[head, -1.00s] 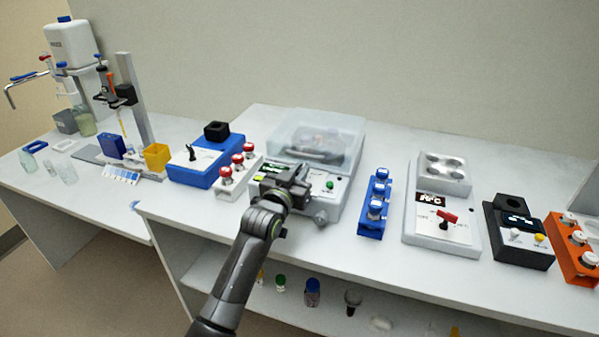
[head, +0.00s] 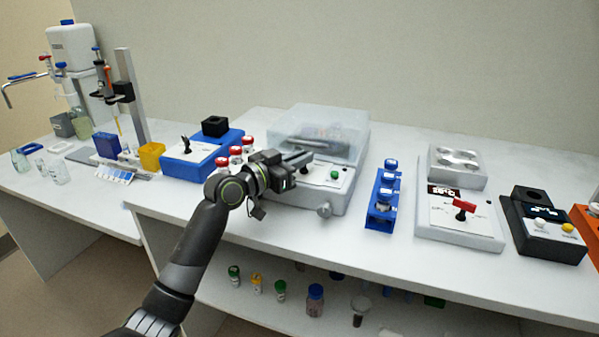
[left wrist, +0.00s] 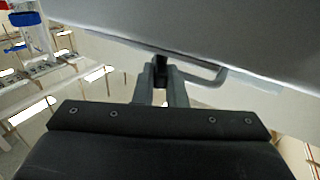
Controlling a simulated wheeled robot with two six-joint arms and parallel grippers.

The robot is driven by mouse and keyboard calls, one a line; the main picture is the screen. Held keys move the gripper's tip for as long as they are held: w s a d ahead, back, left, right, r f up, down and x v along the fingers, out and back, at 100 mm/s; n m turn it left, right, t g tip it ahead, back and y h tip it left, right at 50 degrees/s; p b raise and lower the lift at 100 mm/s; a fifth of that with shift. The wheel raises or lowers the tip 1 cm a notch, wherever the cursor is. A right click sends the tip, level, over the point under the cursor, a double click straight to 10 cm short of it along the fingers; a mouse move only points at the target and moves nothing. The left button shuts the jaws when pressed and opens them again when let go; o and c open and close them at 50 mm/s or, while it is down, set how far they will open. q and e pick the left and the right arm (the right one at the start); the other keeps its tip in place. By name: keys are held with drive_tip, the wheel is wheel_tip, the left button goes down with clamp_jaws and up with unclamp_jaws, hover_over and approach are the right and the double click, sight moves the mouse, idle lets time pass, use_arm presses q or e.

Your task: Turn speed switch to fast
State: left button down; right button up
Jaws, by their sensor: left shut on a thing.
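My left gripper (head: 298,160) is over the front left of a grey machine with a clear lid (head: 325,125), its fingers pointing right. In the left wrist view the fingers (left wrist: 160,75) are close together on a small dark piece (left wrist: 161,66), beside a bent grey bar (left wrist: 210,76) under a large grey surface. I cannot tell what the dark piece belongs to. The machine's panel shows a green button (head: 334,174); my gripper hides its left part. A black lever switch (head: 186,143) stands on a blue box, and a red switch (head: 463,205) on a light grey unit. My right gripper is not in view.
Red-capped vials (head: 235,151) stand close to my left gripper. A blue vial rack (head: 382,205) stands right of the machine. A black unit with a yellow knob (head: 567,228) is at far right. Several bottles (head: 315,298) are on the lower shelf.

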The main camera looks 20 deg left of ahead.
use_arm(q)
drive_tip(key=shift+h+b, duration=0.3)
drive_tip(key=shift+b, duration=0.05)
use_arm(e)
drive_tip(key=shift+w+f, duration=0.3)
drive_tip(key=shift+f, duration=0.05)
use_arm(q)
drive_tip(key=c, duration=1.5)
unclamp_jaws()
drive_tip(key=shift+a, duration=0.1)
drive_tip(key=shift+b+v, duration=0.5)
drive_tip(key=shift+v, duration=8.15)
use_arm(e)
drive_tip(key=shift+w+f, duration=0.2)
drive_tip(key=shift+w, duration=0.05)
use_arm(q)
drive_tip(key=shift+r, duration=0.2)
